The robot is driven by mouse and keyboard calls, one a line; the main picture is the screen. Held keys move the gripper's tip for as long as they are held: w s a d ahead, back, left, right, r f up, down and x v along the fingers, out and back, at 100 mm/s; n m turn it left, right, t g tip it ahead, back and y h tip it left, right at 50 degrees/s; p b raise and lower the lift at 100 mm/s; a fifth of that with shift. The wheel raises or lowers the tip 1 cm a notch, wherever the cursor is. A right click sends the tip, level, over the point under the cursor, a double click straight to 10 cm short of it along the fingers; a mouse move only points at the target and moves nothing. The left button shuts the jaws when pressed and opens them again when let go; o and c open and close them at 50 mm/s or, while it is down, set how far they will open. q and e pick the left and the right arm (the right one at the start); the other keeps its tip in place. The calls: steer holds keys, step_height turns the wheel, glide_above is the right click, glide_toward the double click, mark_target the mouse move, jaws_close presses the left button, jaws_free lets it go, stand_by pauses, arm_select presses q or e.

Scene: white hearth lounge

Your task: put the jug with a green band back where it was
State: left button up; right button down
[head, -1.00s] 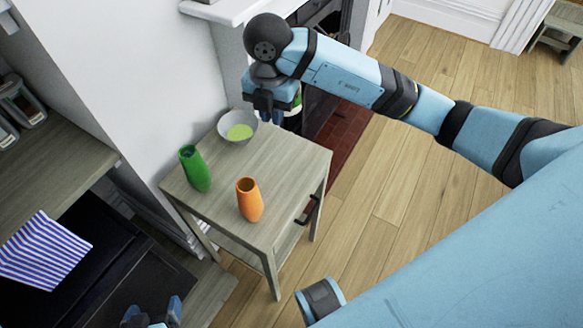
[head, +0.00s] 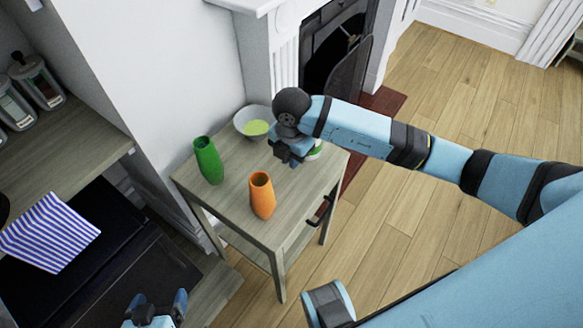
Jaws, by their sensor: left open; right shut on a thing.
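The jug with a green band (head: 315,152) is mostly hidden behind my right gripper; only a bit of white and green shows. My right gripper (head: 290,157) is shut on it over the back right part of the small wooden side table (head: 235,208). I cannot tell whether the jug touches the tabletop. My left gripper (head: 156,309) is open and empty at the bottom edge of the view, low and apart from the table.
A green vase (head: 208,160), an orange vase (head: 262,195) and a grey bowl (head: 249,122) with something light green inside stand on the table. A fireplace (head: 330,55) is behind.

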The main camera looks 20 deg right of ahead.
steer(key=shift+f, duration=2.2)
steer(key=shift+b, duration=0.3)
steer(key=shift+f, duration=0.2)
steer(key=c, duration=1.1)
jaws_free()
steer(key=shift+c, duration=0.2)
steer(key=shift+r, duration=0.15)
